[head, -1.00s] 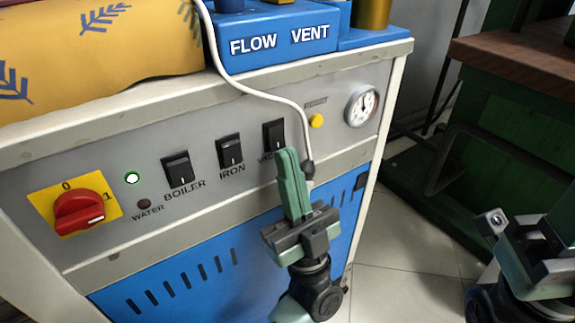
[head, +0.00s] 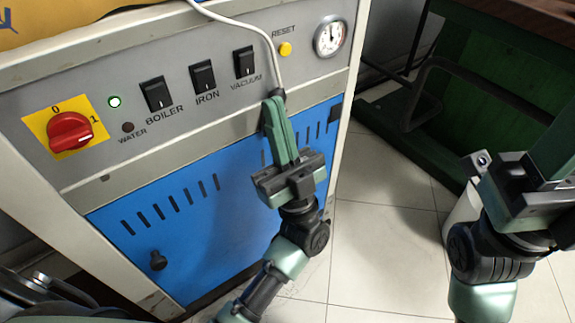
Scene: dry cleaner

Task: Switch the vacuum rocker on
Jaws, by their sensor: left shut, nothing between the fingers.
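The vacuum rocker (head: 245,62) is a black switch on the grey control panel (head: 190,125), with the label VACUUM below it. It is the rightmost of three rockers and is fully in view. My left gripper (head: 272,103) is shut and empty. Its fingertips appear below and to the right of the rocker, near the lower end of the white cable, apart from the switch. My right gripper (head: 510,180) shows at the right edge, away from the panel; its fingertips are not clear.
The boiler rocker (head: 157,95) and iron rocker (head: 203,76) sit left of the vacuum rocker. A red rotary switch (head: 70,132), yellow reset button (head: 285,49) and gauge (head: 329,37) share the panel. The white cable (head: 255,27) hangs close to the vacuum rocker. A green bench (head: 480,90) stands right.

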